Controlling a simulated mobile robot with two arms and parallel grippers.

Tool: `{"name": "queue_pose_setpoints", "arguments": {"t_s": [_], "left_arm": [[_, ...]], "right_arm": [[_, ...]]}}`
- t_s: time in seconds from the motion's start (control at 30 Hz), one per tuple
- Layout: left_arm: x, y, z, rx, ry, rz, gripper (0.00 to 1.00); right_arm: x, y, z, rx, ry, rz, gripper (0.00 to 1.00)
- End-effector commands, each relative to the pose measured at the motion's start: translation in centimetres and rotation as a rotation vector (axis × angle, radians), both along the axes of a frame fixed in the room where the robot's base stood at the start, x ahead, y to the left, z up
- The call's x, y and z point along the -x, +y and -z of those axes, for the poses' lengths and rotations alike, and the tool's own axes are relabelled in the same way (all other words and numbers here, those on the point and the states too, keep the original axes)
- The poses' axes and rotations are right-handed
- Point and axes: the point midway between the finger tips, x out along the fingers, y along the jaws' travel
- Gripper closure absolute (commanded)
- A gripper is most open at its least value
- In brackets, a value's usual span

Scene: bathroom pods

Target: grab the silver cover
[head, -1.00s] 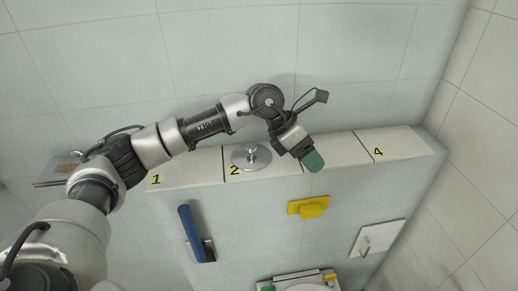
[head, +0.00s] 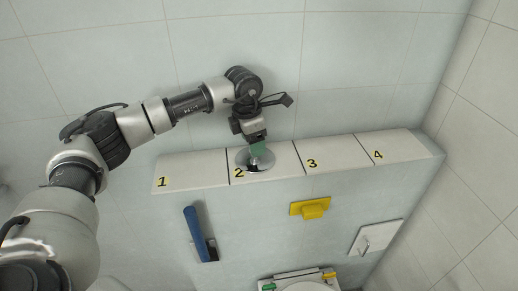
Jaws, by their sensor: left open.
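The silver cover (head: 254,163) is a round, shiny lid lying on section 2 of the white ledge (head: 200,172) in the head view. My left gripper (head: 258,148) points down directly over the cover, with its green fingertips at the knob. The fingers hide the knob and part of the lid's top. The gripper is open; whether the fingertips touch the knob cannot be told. My right gripper is not in view.
Ledge sections 1, 3 and 4 are bare. Tiled walls stand behind and at right.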

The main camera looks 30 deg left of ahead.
Motion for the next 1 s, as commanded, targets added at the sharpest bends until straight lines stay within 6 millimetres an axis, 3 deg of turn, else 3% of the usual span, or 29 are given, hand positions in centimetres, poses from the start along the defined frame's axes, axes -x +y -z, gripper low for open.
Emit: {"name": "queue_pose_setpoints", "arguments": {"t_s": [0.07, 0.23, 0.5, 0.87, 1.0], "left_arm": [[-0.3, -0.3, 0.8, 0.001, 0.005, 0.000, 0.35], [-0.5, -0.4, 3.0, 0.001, 0.002, -0.001, 0.35], [-0.6, -0.4, 3.4, 0.001, 0.000, 0.000, 0.35], [-0.6, -0.5, 3.4, 0.001, 0.000, 0.000, 0.90], [-0.6, -0.5, 3.4, 0.002, -0.001, 0.000, 0.91]], "right_arm": [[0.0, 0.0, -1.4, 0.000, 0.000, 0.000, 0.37], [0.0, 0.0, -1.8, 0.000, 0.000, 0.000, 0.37], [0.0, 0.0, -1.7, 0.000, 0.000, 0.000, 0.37], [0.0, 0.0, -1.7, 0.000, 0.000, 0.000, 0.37], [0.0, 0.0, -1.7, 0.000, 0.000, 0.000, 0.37]]}}
